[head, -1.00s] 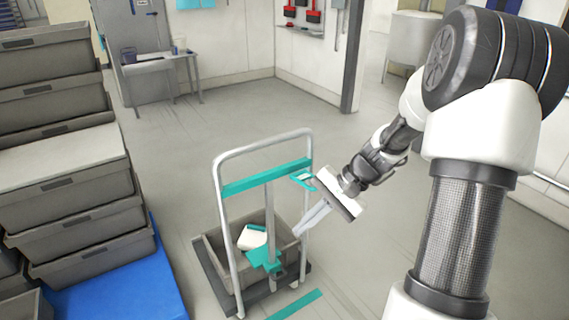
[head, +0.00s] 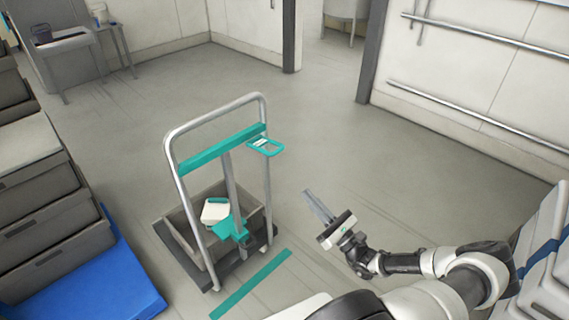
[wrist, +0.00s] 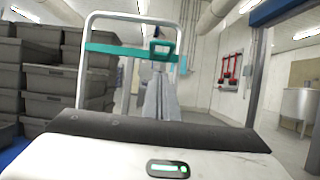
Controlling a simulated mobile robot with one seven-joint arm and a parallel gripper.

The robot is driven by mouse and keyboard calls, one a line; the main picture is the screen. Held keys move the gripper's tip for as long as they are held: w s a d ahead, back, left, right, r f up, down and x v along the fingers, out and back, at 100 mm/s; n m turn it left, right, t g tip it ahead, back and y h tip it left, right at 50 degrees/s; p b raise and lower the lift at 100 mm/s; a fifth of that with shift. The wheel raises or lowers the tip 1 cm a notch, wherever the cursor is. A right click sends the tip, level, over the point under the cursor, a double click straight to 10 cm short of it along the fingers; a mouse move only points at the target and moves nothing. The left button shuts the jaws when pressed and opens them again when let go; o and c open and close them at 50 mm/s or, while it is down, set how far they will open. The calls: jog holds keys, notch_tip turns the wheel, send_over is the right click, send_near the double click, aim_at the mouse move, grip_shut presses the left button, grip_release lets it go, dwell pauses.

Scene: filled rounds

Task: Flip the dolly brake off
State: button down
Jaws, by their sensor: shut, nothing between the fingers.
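The dolly (head: 166,239) stands on the floor left of centre in the head view, with a grey tubular handle frame (head: 176,185) and a teal crossbar (head: 222,148). A teal lever loop (head: 266,147) sticks out at the right end of the crossbar; it also shows in the wrist view (wrist: 161,47). A grey upright bar with a teal foot bracket (head: 232,231) stands at the dolly's front. My gripper (head: 307,194) is shut and empty. It is right of the dolly and apart from it, its fingers pointing up and left in the head view.
A grey crate (head: 186,209) on the dolly holds a white and teal object (head: 215,211). Stacked grey bins (head: 45,225) stand at left on a blue base (head: 110,280). A teal stripe (head: 250,285) marks the floor. Floor behind the dolly is clear.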

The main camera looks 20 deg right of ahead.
jog(key=s+r+x, duration=0.1)
jog(key=r+x, duration=0.1)
jog(key=x, duration=1.1)
jog(key=shift+d+r, duration=0.2)
jog(key=shift+s, duration=0.1)
